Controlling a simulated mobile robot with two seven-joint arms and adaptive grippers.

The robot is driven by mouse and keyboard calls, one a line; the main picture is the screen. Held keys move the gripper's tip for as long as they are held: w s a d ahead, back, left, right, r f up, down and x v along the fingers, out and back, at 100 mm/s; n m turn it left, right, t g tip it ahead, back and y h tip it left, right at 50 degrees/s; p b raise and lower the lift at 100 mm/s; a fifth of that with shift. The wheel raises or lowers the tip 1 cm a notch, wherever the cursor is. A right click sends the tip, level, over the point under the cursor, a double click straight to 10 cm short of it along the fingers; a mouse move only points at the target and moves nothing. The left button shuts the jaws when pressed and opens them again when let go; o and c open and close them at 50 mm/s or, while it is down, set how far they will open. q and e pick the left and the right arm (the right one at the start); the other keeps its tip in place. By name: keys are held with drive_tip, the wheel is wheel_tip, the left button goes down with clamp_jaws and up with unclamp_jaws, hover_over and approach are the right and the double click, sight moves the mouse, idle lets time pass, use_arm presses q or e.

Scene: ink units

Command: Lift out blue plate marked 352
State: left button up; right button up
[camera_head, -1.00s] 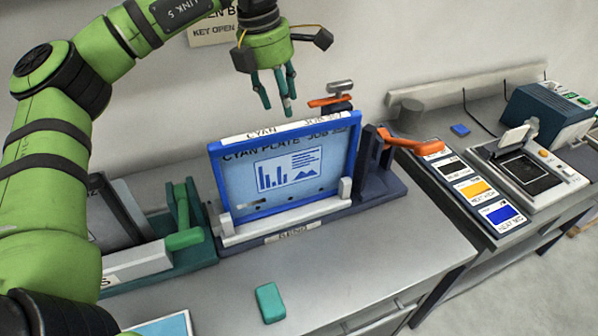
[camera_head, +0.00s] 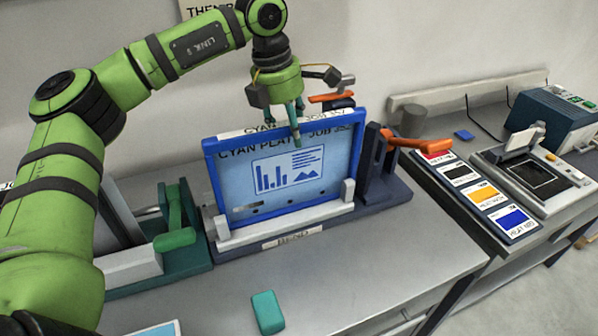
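The blue plate (camera_head: 247,206) stands upright in a dark blue holder (camera_head: 385,194) on the bench, its light blue face reading "CYAN PLATE JOB 352". White clamps grip its lower edge left and right. My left gripper (camera_head: 297,125) hangs fingers-down at the middle of the plate's top edge, hiding part of the top label. Its fingers look close together, and whether they touch the plate or have it between them is unclear. My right gripper is not in view.
An orange-red lever (camera_head: 402,139) is at the holder's right and another (camera_head: 331,98) behind the plate. A green holder (camera_head: 181,228) stands left. A teal block (camera_head: 267,312) lies in front. Colour-marked cards (camera_head: 486,195) and a device (camera_head: 535,180) are at right.

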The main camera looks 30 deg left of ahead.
use_arm(q)
clamp_jaws()
wheel_tip(320, 180, up, 11)
drive_tip(key=p, duration=0.8)
drive_tip(key=shift+r+p, duration=0.15)
drive_tip(key=shift+p, duration=0.15)
